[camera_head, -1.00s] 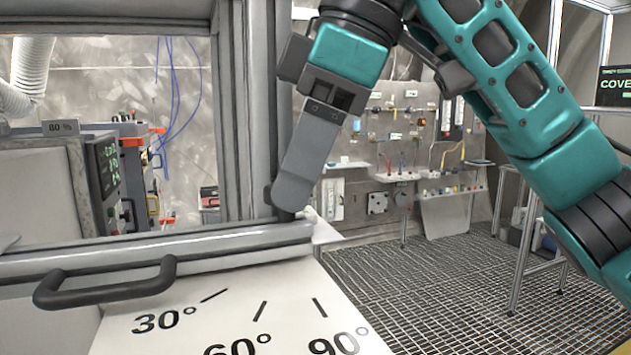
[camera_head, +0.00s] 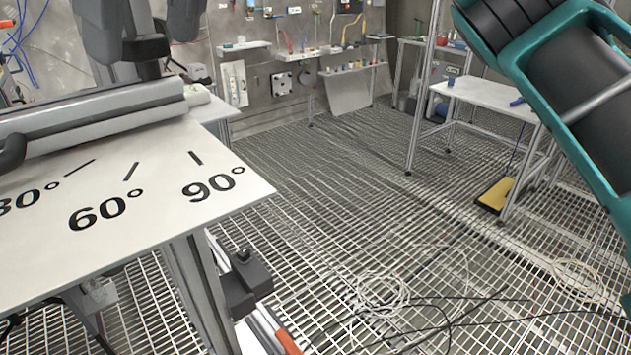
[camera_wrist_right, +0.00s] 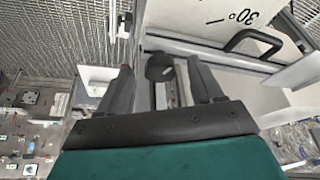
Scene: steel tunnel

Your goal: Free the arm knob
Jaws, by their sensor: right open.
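A dark rounded knob (camera_wrist_right: 160,67) sits on an upright post in the right wrist view, between the two grey fingers of my right gripper (camera_wrist_right: 160,75). The fingers are spread, with gaps on both sides of the knob. In the head view the right gripper (camera_head: 146,38) is at the top left, partly cut off, near the end of the grey sash bar. The dark knob (camera_head: 145,47) shows there between its fingers. Whether a finger touches it cannot be told. My left gripper is not in view.
A white panel (camera_head: 150,215) marked with angles lies below the sash bar (camera_head: 90,115). A black block with a small knob (camera_head: 246,283) is fixed below its edge. A white table (camera_head: 490,97) stands at the back right. Cables (camera_head: 380,292) lie on the grating floor.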

